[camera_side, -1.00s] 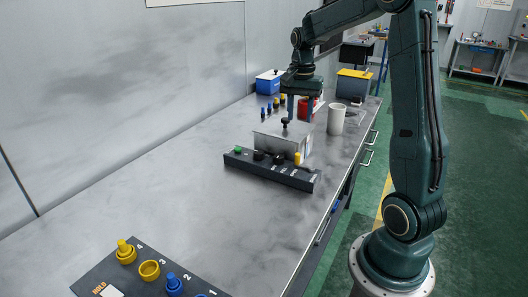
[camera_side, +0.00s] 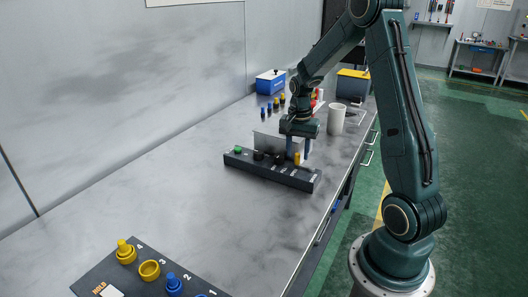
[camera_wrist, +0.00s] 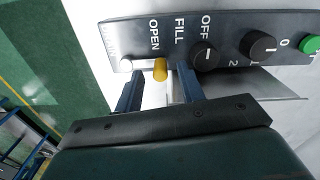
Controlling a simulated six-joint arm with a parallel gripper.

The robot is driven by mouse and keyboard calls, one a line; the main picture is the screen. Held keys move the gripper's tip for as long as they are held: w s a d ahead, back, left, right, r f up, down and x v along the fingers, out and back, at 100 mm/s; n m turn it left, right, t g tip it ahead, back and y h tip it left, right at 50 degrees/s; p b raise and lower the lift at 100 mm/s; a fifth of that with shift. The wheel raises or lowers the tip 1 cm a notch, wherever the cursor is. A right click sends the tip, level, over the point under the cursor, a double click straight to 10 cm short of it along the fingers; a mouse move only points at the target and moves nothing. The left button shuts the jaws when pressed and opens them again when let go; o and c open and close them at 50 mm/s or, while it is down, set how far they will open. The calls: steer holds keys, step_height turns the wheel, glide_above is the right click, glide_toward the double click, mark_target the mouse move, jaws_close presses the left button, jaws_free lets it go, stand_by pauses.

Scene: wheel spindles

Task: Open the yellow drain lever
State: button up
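The yellow drain lever (camera_side: 297,158) stands upright at the right part of the black control panel (camera_side: 270,170). In the wrist view the yellow lever (camera_wrist: 160,69) sits by the word OPEN on the panel (camera_wrist: 220,35). My gripper (camera_side: 298,150) is over the panel, pointing down. In the wrist view its two fingers (camera_wrist: 158,88) are spread apart, with the lever's yellow end in line with the gap between them. I see no finger touching the lever; whether it stands between the tips in depth is hard to tell.
The panel also bears black knobs (camera_wrist: 206,55) and a green button (camera_side: 238,149). A grey metal box (camera_side: 265,142) stands behind it, partly hidden by my gripper. A white cup (camera_side: 336,119) stands farther back. A board with yellow and blue pegs (camera_side: 125,252) lies in front.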

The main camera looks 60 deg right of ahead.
steer(key=shift+f, duration=0.25)
jaws_close()
